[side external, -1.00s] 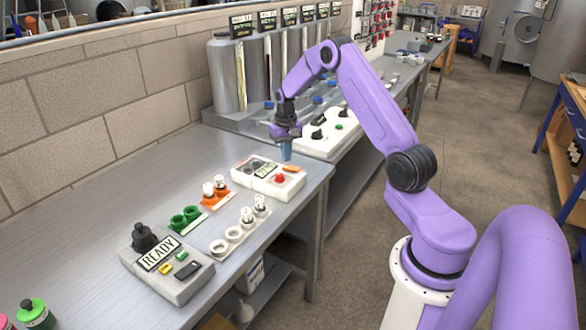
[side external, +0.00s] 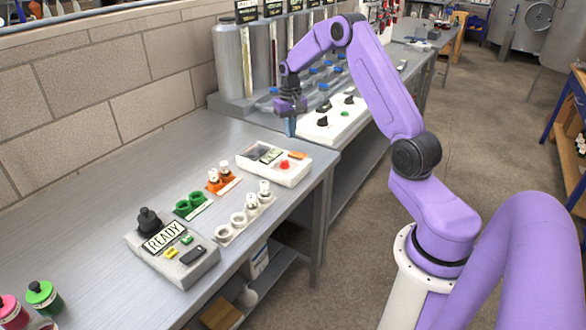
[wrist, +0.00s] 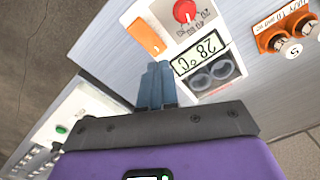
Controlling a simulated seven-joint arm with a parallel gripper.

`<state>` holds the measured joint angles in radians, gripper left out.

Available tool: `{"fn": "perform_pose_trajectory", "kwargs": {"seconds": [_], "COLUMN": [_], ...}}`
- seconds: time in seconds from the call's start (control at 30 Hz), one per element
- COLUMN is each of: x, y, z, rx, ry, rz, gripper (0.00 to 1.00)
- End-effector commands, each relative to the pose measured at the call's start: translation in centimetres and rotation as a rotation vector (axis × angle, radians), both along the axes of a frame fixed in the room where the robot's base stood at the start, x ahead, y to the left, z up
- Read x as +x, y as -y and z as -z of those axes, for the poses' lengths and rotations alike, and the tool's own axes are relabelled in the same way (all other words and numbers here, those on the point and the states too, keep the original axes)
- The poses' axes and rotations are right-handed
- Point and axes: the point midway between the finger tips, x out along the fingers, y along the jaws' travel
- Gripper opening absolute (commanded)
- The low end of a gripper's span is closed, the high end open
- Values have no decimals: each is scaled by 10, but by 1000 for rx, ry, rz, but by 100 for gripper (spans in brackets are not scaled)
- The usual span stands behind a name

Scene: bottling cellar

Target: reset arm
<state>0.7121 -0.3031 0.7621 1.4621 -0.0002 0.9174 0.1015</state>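My gripper (side external: 290,126) hangs with its fingers pointing down in the side view, above the bench and just behind the white heater box (side external: 275,165). In the wrist view my gripper's blue-grey fingers (wrist: 157,84) are side by side, closed together, with nothing seen between them. The white box also shows there, with a display (wrist: 200,53) reading 28 °C, a red knob (wrist: 185,11), an orange switch (wrist: 145,37) and two dark round wells (wrist: 212,75). The fingers appear apart from the box.
Orange (side external: 216,186), green (side external: 189,206) and white (side external: 238,219) holders stand on the bench; the orange and white ones carry vials. A READY box (side external: 172,258) is nearer. A white panel with knobs (side external: 335,124) and steel tanks (side external: 232,70) stand behind.

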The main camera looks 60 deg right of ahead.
Motion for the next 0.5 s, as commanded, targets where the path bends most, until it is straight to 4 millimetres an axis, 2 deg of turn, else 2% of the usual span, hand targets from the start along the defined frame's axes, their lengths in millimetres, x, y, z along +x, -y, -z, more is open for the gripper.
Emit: {"fn": "perform_pose_trajectory", "kwargs": {"seconds": [0.17,0.27,0.37,0.5], "x": [2,-5,-20,-51], "y": [-59,-108,-155,-213], "z": [-21,-37,-52,-70], "rx": [-2,-2,-2,-2], "ry": [5,8,10,14], "rz": [-139,-261,-383,-552], "gripper": [0,0,0,0]}}
